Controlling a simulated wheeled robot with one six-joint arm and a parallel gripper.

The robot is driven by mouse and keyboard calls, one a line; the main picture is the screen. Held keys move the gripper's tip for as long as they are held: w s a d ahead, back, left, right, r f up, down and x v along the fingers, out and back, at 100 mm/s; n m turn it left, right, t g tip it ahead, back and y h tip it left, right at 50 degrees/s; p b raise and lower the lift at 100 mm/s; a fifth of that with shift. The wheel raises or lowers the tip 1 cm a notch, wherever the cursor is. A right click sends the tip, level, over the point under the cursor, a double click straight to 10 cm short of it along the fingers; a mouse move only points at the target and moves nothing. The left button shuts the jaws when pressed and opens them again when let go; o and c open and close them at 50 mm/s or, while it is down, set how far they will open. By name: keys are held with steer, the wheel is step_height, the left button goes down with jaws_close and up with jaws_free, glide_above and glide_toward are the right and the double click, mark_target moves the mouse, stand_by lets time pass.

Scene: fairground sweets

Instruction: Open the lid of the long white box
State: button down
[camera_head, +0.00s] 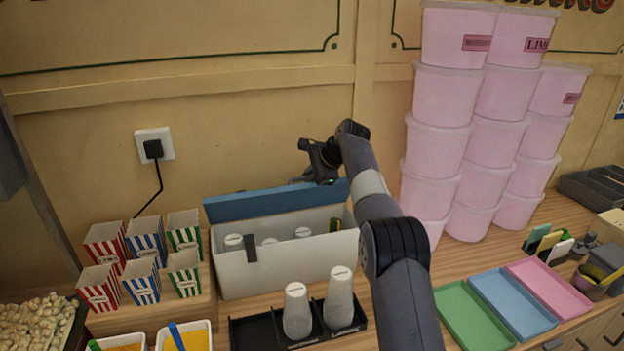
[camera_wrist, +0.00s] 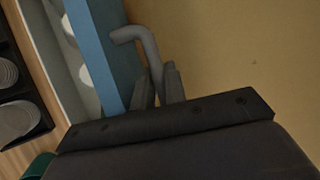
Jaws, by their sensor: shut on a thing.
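The long white box (camera_head: 290,265) stands on the counter against the wall. Its blue lid (camera_head: 270,201) is raised along the back edge, and the inside shows several white-topped containers (camera_head: 234,241). In the wrist view the lid (camera_wrist: 97,50) is a blue slab with a grey bent handle (camera_wrist: 140,40) on it. My gripper (camera_wrist: 159,88) is shut on this handle. In the head view my gripper (camera_head: 322,172) is at the right part of the lid, partly hidden by my arm.
A black tray with two pale bottles (camera_head: 339,298) stands in front of the box. Striped cups (camera_head: 143,238) are to the left. Tall stacks of pink tubs (camera_head: 438,142) stand close on the right. Green, blue and pink trays (camera_head: 511,303) lie at the front right.

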steer(key=shift+w, duration=0.1)
stand_by(0.3)
steer(key=c, duration=1.7)
jaws_free()
steer(key=shift+c, duration=0.2)
steer(key=v, duration=1)
steer(key=shift+d+r+b, duration=0.15)
steer(key=shift+r+b, duration=0.2)
steer(key=shift+b, duration=0.05)
steer(key=x, duration=1)
steer(key=shift+a+f+p, duration=0.2)
steer(key=shift+f+p, duration=0.15)
steer(key=shift+p, duration=0.05)
